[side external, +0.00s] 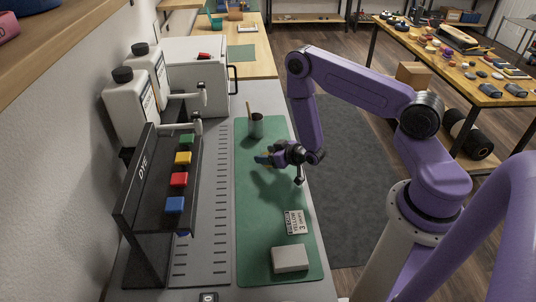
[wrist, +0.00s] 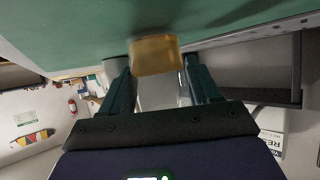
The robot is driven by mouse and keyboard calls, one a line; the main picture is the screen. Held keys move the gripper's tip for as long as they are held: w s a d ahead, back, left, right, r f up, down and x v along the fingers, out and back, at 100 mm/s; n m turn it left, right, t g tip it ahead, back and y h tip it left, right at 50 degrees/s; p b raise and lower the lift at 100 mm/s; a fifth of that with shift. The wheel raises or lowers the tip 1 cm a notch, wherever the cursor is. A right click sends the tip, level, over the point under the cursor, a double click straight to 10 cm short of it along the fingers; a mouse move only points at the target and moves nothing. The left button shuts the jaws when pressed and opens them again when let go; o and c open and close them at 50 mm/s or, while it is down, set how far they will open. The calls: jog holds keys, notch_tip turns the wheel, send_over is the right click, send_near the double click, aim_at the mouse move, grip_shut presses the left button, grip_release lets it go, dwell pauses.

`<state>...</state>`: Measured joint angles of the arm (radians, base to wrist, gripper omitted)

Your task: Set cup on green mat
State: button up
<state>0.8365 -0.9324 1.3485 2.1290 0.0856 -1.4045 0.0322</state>
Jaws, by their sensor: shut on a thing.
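The green mat (wrist: 85,25) also fills the top of the wrist view.
A black dye rack (side external: 150,195) with green, yellow, red and blue blocks stands left of the mat. White bottles (side external: 130,112) and a white cabinet (side external: 200,60) are behind it. A label card (side external: 296,222) and a pale box (side external: 290,259) lie on the mat's near end.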

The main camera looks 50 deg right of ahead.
jog(key=shift+f, duration=0.1)
jog(key=o, duration=1.2)
jog(key=shift+c, duration=0.2)
